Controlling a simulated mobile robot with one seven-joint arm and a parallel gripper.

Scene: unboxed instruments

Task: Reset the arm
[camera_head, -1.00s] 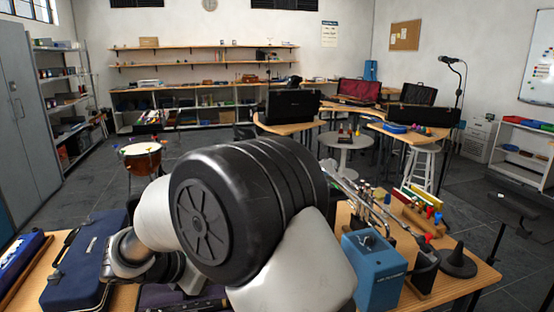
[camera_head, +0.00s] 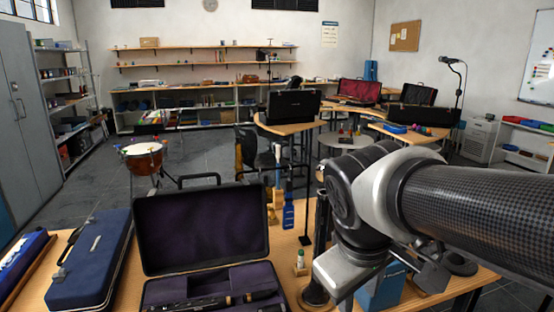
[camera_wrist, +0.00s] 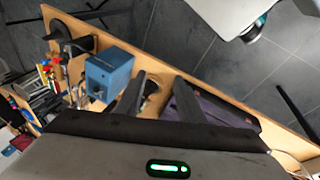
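My gripper (camera_wrist: 159,80) shows in the wrist view as two dark fingers with a clear gap between them, open and with nothing held. In the head view my gripper (camera_head: 335,284) points down over the right part of the front table (camera_head: 288,252), beside the open case. The wrist view shows it above the wooden table (camera_wrist: 165,62), between a blue box (camera_wrist: 109,74) and the purple-lined case (camera_wrist: 222,108). My arm reaches in from the right edge of the head view and hides part of the table's right side.
An open black case (camera_head: 200,228) with purple lining holds dark instrument parts. A closed blue case (camera_head: 92,262) lies to its left. The blue box (camera_head: 382,288) is partly hidden by my arm. Small bottles and a blue brush-like item (camera_head: 288,215) stand near the table's back edge.

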